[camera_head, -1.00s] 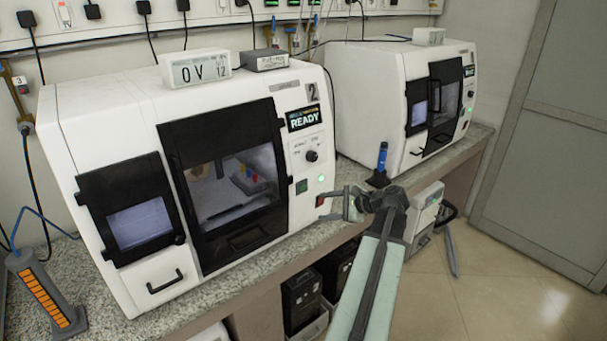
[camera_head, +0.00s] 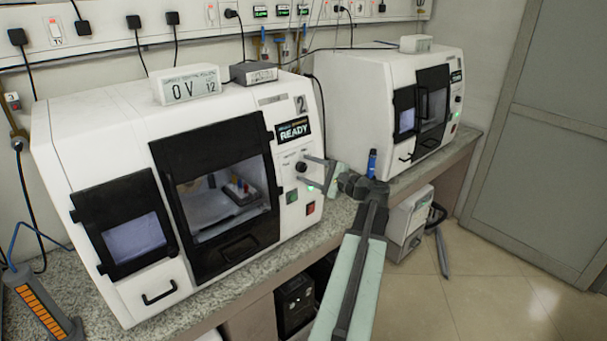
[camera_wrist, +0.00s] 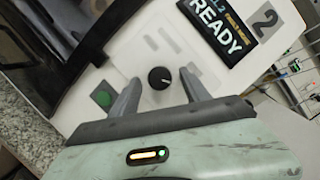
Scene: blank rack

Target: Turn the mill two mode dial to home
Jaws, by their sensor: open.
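Mill two is the white machine (camera_head: 95,125) on the left of the head view, with a "2" label and a READY screen (camera_head: 293,130). Its mode dial (camera_head: 301,167) is a small black knob under the screen. The dial also shows in the wrist view (camera_wrist: 160,78). Its labels are too small to read, and I cannot tell its setting. My gripper (camera_head: 304,169) is open in front of the panel. In the wrist view its fingers (camera_wrist: 161,84) stand on both sides of the dial, with gaps, not gripping it.
A green button (camera_head: 292,197) and a red switch (camera_head: 310,208) sit below the dial. A second white machine (camera_head: 345,90) stands behind to the right. A blue-topped object (camera_head: 372,162) stands on the bench between them. The floor at right is mostly clear.

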